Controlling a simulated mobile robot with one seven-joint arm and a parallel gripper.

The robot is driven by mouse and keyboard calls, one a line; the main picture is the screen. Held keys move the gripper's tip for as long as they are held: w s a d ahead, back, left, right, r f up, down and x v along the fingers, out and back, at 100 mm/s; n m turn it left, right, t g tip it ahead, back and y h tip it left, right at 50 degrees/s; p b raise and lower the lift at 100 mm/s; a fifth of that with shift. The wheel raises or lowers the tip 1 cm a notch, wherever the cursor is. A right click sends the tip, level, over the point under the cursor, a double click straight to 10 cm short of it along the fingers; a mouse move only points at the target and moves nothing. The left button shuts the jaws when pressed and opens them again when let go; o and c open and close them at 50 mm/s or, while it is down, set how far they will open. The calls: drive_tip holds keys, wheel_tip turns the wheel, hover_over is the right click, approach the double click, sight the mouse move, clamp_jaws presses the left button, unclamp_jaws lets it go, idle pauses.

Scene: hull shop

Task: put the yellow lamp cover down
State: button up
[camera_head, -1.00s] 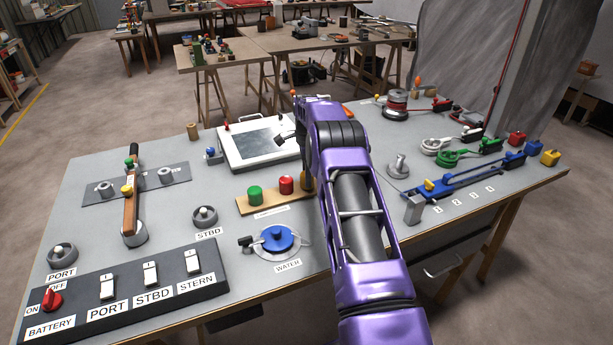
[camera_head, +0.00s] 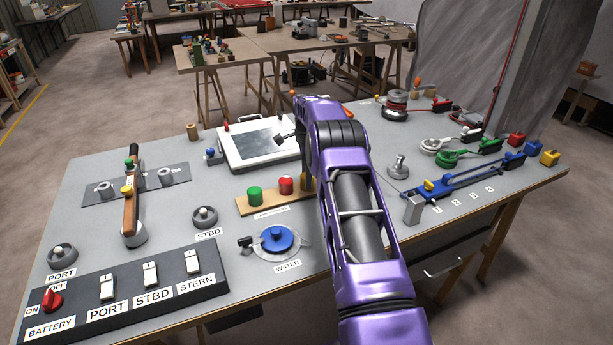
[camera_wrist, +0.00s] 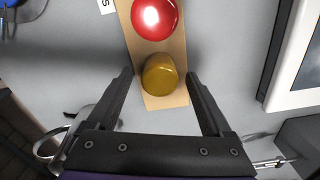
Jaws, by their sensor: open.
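The yellow lamp cover (camera_wrist: 160,75) stands on the end of a light wooden strip (camera_wrist: 166,101) in the wrist view, beside the red lamp cover (camera_wrist: 154,16). My gripper (camera_wrist: 162,80) is open, with one finger on each side of the yellow cover and a visible gap at both sides. In the head view my purple arm hides most of the yellow cover and my gripper. The red cover (camera_head: 286,185) and green cover (camera_head: 255,196) stand on the same strip (camera_head: 266,206) there.
A white-framed screen panel (camera_head: 258,144) lies behind the strip. A blue water valve (camera_head: 277,239) is in front of it. A dark switch panel (camera_head: 125,295) fills the near left. Blue, green and grey levers are at the right.

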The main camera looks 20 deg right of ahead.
wheel_tip(320, 180, up, 11)
drive_tip(key=p, duration=0.1)
drive_tip(key=shift+r, duration=0.2)
idle(0.4)
